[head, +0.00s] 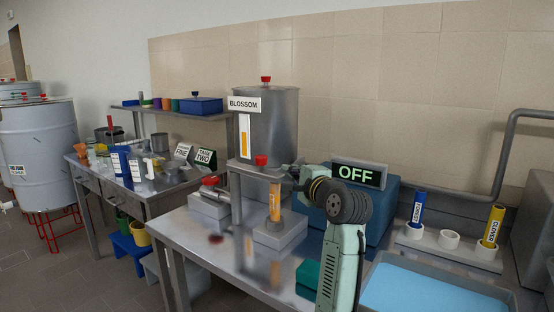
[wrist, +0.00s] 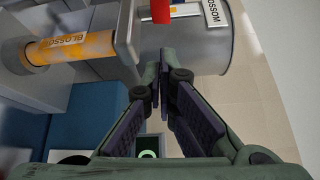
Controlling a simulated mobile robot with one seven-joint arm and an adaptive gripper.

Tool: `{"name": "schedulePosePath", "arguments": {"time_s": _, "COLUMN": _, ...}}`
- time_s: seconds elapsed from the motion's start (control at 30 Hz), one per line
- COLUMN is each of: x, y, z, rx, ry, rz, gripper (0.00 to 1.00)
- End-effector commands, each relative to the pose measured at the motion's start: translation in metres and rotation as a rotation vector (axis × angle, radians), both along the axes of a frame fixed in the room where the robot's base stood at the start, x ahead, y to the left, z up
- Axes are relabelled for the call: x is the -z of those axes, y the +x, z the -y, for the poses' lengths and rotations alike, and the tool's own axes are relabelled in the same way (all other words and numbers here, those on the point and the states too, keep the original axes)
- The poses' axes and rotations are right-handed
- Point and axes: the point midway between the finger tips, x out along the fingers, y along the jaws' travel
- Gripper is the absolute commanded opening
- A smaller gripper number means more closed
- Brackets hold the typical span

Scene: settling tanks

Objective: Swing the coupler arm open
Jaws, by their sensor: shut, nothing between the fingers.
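The grey coupler arm (head: 258,171) lies across the top of an upright orange cartridge labelled BLOSSOM (head: 275,203). A red knob (head: 262,160) stands on the arm. In the wrist view the arm (wrist: 126,32) meets the end of the orange cartridge (wrist: 70,49), and the red knob (wrist: 160,10) shows at the top edge. My gripper (head: 287,171) is just right of the arm's end. In the wrist view my gripper (wrist: 165,62) is shut and empty, just beyond the knob's side of the arm. I cannot tell whether it touches the arm.
A blue box with an OFF display (head: 356,174) is to the right. Blue and yellow cartridges stand in a white rack (head: 450,249). A blue-filled tray (head: 425,290) is at front right.

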Motion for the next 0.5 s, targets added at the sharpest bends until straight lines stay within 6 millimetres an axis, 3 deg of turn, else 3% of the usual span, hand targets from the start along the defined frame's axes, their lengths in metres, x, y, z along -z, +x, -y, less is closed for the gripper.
{"name": "schedulePosePath", "arguments": {"time_s": 0.27, "x": 0.000, "y": 0.001, "z": -0.002, "rx": -0.001, "ry": -0.002, "rz": 0.002, "gripper": 0.00}}
{"name": "schedulePosePath", "arguments": {"time_s": 0.5, "x": -0.002, "y": 0.029, "z": -0.014, "rx": -0.001, "ry": -0.004, "rz": 0.001, "gripper": 0.00}}
